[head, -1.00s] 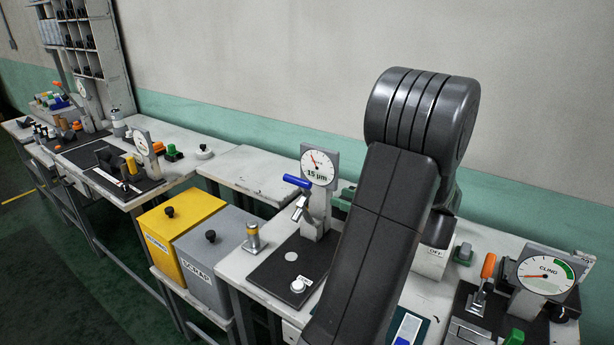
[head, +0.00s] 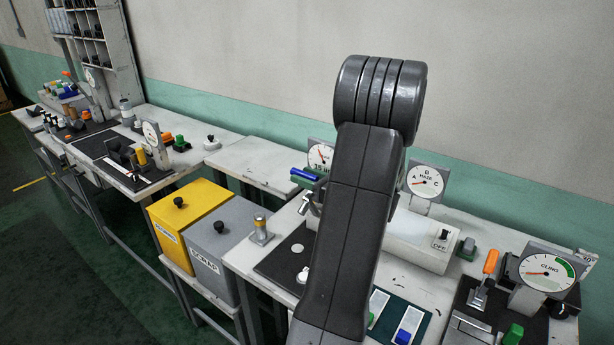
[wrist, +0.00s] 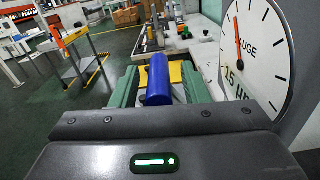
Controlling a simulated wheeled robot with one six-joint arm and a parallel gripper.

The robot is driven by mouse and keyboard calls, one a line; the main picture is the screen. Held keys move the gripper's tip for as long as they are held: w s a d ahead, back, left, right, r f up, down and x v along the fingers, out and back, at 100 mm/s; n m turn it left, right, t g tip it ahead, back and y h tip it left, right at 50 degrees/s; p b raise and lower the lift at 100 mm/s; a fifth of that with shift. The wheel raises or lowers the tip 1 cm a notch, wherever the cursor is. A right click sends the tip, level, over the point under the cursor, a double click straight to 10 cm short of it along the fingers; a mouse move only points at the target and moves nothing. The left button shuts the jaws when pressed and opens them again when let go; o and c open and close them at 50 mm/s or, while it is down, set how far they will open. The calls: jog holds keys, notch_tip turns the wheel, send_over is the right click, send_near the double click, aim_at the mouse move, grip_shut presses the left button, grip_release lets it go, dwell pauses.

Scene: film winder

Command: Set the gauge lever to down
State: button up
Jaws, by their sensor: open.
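The gauge lever has a blue handle (head: 303,175) that sticks out to the left from the gauge stand in the head view, close to level. In the wrist view the blue handle (wrist: 158,80) lies between the green fingers of my gripper (wrist: 161,76). The fingers are open on both sides of it, and I cannot tell whether either touches it. The gauge dial (head: 320,156) is partly covered by my arm in the head view. Its white face (wrist: 258,50) stands close to the right finger in the wrist view, with a red needle pointing up.
Yellow (head: 186,215) and grey SCRAP (head: 217,255) bins stand left of the gauge's bench. Behind my arm are a MAZE dial (head: 425,181) and, further right, a CLING dial (head: 547,272).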

grip_shut()
jog(key=shift+s+f, duration=0.1)
